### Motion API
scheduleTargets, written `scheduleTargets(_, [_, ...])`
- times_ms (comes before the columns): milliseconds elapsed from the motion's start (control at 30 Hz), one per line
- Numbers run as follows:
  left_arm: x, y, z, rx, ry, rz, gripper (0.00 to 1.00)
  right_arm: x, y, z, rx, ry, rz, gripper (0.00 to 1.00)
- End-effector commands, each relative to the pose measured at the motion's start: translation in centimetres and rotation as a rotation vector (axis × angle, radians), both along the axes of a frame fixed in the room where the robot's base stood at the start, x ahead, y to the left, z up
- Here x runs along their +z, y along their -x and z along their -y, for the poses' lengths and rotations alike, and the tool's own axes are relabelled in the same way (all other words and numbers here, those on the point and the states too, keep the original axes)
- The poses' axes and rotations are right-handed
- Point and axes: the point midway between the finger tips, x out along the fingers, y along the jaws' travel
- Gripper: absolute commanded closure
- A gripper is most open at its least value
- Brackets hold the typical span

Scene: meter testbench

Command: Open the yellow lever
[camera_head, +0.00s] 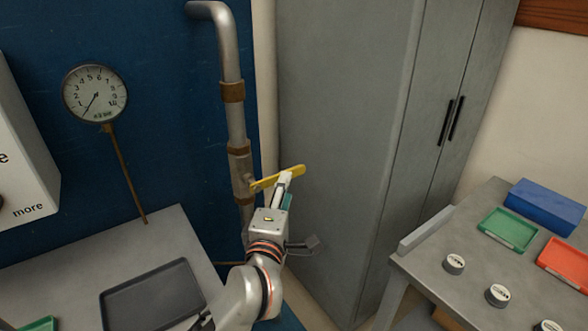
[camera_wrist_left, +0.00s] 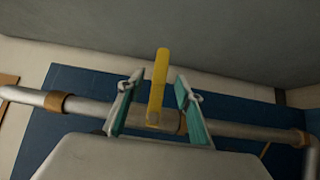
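The yellow lever (camera_head: 264,184) sticks out to the right from a valve on the vertical metal pipe (camera_head: 236,120), tilted slightly upward. My left gripper (camera_head: 285,180) is at the lever's outer part, and its fingers partly overlap it in the head view. In the left wrist view the lever (camera_wrist_left: 158,82) stands between the two teal-padded fingers of my left gripper (camera_wrist_left: 157,88). The fingers are open, with a gap on each side of the lever. Whether the fingers reach past the lever's depth is hard to tell. My right gripper is not in view.
A pressure gauge (camera_head: 95,93) hangs on the blue panel left of the pipe. A grey cabinet (camera_head: 340,130) stands close to the right of the lever. A dark tray (camera_head: 152,296) lies on the left table. The right table (camera_head: 455,225) holds trays and small round items.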

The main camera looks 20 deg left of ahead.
Motion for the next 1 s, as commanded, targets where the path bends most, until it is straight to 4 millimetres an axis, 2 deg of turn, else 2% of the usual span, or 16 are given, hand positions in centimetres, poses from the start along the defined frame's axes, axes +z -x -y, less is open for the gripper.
scheduleTargets(167, [-0.2,-1.4,0.2,-0.009,0.014,-0.014,0.65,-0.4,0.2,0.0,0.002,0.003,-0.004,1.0])
scheduleTargets(400, [-0.3,-5.1,-0.3,-0.007,0.015,-0.014,0.65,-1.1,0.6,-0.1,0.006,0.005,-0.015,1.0])
scheduleTargets(600, [-0.2,-7.3,-0.6,-0.008,0.014,-0.013,0.65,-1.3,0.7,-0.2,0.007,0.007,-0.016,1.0])
scheduleTargets(967, [-0.1,-7.8,-0.7,-0.008,0.014,-0.012,0.65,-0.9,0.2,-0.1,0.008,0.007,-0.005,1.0])
scheduleTargets(1000, [-0.1,-7.8,-0.7,-0.008,0.014,-0.012,0.72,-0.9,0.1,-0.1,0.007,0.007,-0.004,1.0])
